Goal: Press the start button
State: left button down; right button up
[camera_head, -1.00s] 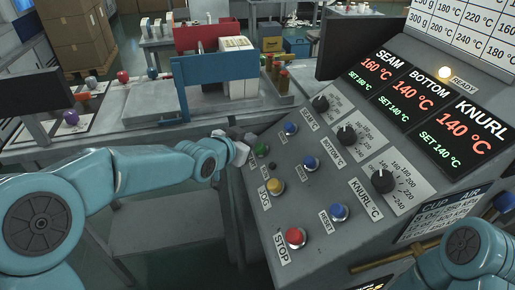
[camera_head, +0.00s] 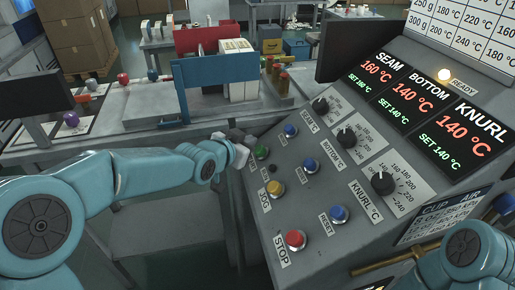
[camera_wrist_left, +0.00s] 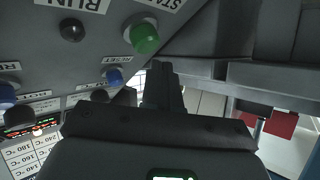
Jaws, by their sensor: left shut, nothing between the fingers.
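The green start button (camera_head: 261,152) is on the sloped grey control panel (camera_head: 318,235), at its left edge above the yellow jog button. In the left wrist view the green button (camera_wrist_left: 145,38) stands out from the panel beside its upside-down START label. My left gripper (camera_head: 243,138) is just up and left of the button in the head view, apart from it as far as I can see. Its dark fingers (camera_wrist_left: 160,88) are shut with nothing between them. My right arm shows at the lower right; its gripper is out of view.
Close by are blue buttons (camera_head: 290,130), the yellow jog button (camera_head: 275,188), the red stop button (camera_head: 295,239) and black knobs (camera_head: 346,137). The ready lamp (camera_head: 444,74) glows. A workbench (camera_head: 130,103) with a blue-and-red fixture stands behind my left arm.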

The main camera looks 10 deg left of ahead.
dwell(0.8)
pick_arm(q)
jog(key=shift+w+d+f+b, duration=0.15)
jog(key=shift+d+f+b, duration=0.15)
jog(key=shift+b, duration=0.45)
jog(key=shift+d+f+b, duration=0.2)
jog(key=shift+f+b, duration=0.3)
jog(key=shift+b, duration=0.5)
dwell(0.6)
jog(key=shift+r, duration=0.1)
jog(key=shift+a+r+p, duration=0.5)
jog(key=shift+r+p, duration=0.2)
jog(key=shift+p, duration=0.6)
jog(key=a+r+p, duration=0.1)
jog(key=p, duration=0.1)
jog(key=s+r+p, duration=0.1)
jog(key=p, duration=0.1)
jog(key=a+r+p, duration=0.1)
jog(key=r+p, duration=0.1)
jog(key=shift+s+a+p, duration=0.2)
jog(key=shift+a+p, duration=0.1)
jog(key=shift+a, duration=0.05)
